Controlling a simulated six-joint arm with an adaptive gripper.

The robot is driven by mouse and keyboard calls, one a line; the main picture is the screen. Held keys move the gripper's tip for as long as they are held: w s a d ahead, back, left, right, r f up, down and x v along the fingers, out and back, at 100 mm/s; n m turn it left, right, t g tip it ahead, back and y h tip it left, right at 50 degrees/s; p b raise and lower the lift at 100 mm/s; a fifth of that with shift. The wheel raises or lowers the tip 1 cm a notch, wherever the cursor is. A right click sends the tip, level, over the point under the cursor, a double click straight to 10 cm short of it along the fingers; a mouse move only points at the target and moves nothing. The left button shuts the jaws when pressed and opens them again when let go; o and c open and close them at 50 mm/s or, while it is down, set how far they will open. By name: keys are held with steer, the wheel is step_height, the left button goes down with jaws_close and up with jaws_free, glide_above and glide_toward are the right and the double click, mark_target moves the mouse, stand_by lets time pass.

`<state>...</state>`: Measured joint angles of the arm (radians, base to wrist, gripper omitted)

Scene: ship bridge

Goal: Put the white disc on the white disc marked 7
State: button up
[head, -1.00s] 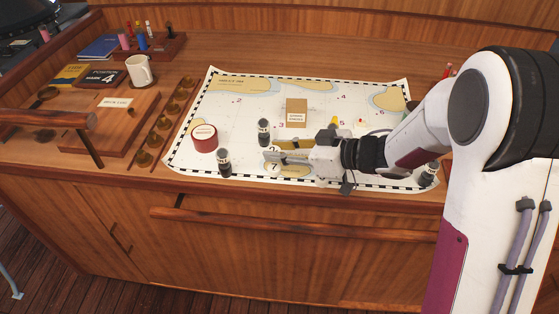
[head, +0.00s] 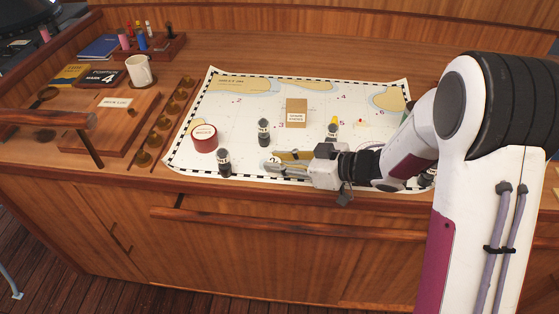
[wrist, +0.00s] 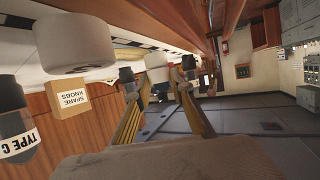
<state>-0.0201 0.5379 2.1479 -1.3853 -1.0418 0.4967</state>
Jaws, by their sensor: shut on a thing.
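My gripper (head: 277,166) is low over the near edge of the chart, its fingers pointing left. In the wrist view, my gripper (wrist: 158,74) is shut on a small white disc (wrist: 158,67) between its grey fingertips. In the head view, a pale round disc with a dark mark (head: 270,164) shows at the fingertips; the mark is too small to read surely. Whether the held disc touches it or is above it, I cannot tell. A large white rounded shape (wrist: 72,42) stands close to the camera in the wrist view; what it is, I cannot tell.
Dark labelled bottles stand near the gripper: one just left (head: 224,161), one behind (head: 264,132), one with a yellow top (head: 332,131). The chart's far middle is clear.

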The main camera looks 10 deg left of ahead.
steer(key=shift+f, duration=0.1)
steer(key=o, duration=0.9)
steer(key=shift+o, duration=0.2)
steer(key=shift+d+r, duration=0.1)
steer(key=shift+r, duration=0.1)
steer(key=shift+v, duration=5.9)
